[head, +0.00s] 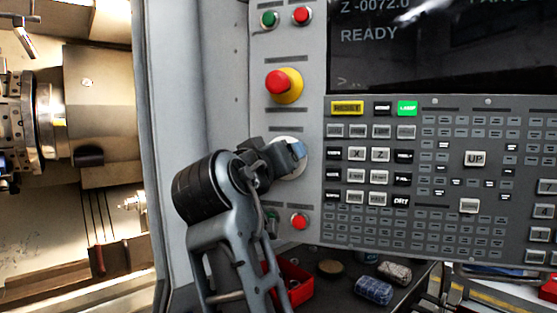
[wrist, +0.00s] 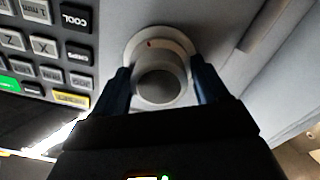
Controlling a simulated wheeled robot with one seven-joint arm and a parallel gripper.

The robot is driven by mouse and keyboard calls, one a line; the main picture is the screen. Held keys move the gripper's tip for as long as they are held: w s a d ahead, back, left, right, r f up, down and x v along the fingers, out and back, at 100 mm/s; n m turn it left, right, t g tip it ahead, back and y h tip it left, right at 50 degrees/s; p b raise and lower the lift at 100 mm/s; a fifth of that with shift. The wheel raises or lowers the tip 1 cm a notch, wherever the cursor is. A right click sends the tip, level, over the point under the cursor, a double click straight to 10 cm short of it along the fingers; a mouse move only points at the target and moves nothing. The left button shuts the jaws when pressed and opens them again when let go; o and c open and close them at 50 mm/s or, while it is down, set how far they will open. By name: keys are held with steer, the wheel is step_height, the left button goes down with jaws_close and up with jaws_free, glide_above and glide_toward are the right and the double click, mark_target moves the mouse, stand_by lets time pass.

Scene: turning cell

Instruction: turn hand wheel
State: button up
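The hand wheel (wrist: 160,50) is a pale round dial with a small red mark and a grey central knob (wrist: 160,84), on the grey machine panel. In the head view its white rim (head: 301,158) shows beside my gripper (head: 291,153), which covers much of it. In the wrist view the two dark blue fingers of my gripper (wrist: 161,80) stand on either side of the knob, very close to it. I cannot tell whether they touch it or a thin gap remains.
Above the wheel are a red emergency button (head: 277,82) and small green and red buttons. A keypad (head: 370,170) and screen (head: 440,45) lie to the right. Below are a red bin (head: 293,285) and loose parts. The lathe chuck (head: 45,120) is at left.

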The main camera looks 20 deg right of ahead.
steer(key=shift+o, duration=0.6)
steer(key=shift+a, duration=0.1)
steer(key=shift+s+a+f, duration=0.1)
steer(key=shift+s+a, duration=0.1)
steer(key=shift+s, duration=0.1)
steer(key=b+v, duration=0.2)
steer(key=v, duration=0.5)
